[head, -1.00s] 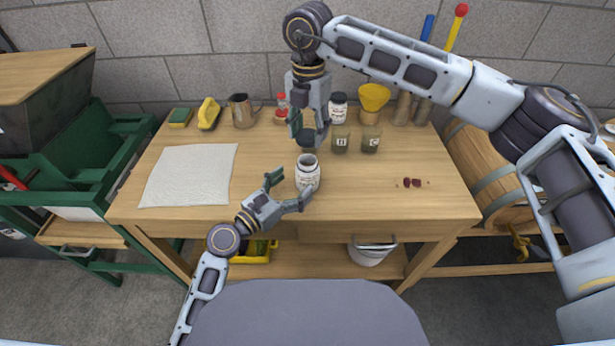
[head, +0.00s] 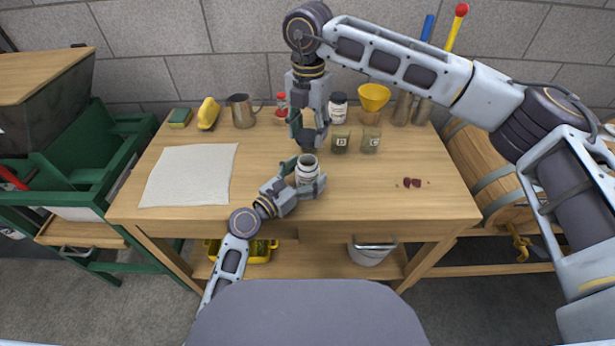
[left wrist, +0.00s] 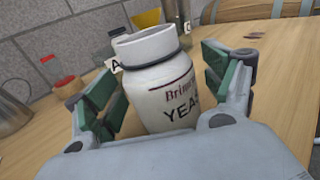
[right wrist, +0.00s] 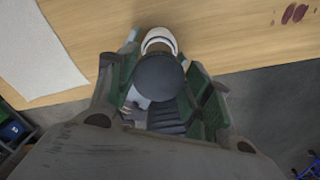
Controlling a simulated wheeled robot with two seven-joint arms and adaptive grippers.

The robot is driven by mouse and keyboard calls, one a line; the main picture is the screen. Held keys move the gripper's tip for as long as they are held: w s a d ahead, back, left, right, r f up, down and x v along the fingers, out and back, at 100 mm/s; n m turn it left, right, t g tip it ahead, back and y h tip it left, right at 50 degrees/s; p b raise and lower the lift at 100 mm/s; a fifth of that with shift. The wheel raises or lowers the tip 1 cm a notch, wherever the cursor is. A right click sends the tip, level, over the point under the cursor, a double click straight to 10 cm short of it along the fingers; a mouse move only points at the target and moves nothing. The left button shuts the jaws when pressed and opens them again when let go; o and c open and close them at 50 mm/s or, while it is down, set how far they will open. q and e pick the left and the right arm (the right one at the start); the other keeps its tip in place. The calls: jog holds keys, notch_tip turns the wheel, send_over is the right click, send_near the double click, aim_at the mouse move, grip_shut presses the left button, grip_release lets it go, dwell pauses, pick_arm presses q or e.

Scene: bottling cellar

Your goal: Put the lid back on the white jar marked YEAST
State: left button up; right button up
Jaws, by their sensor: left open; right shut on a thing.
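The white jar marked YEAST (head: 307,172) stands upright and open-topped near the middle of the table. In the left wrist view the jar (left wrist: 168,100) shows the letters "YEA" and a bare neck with a dark ring below it. My left gripper (head: 305,181) is open, with its green-padded fingers on either side of the jar. A gap shows at the right finger; contact at the left one is unclear. My right gripper (head: 308,135) points down just behind and above the jar, shut on the dark round lid (right wrist: 160,77). The jar's white rim (right wrist: 160,38) shows beyond the lid.
Two labelled glass jars (head: 341,143) (head: 370,143) stand right of the lid. Behind are a dark-lidded white jar (head: 338,108), a yellow funnel (head: 373,97) and a metal jug (head: 242,112). A white cloth (head: 190,175) lies left. Dark red spots (head: 412,183) mark the mostly clear right side.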

pick_arm(q)
jog(key=shift+c, duration=0.3)
jog(key=c, duration=1.5)
jog(key=shift+o, duration=0.2)
pick_arm(e)
jog(key=shift+f, duration=2.45)
jog(key=shift+f, duration=0.15)
jog(key=shift+f, duration=0.75)
jog(key=shift+f, duration=0.6)
pick_arm(q)
grip_shut()
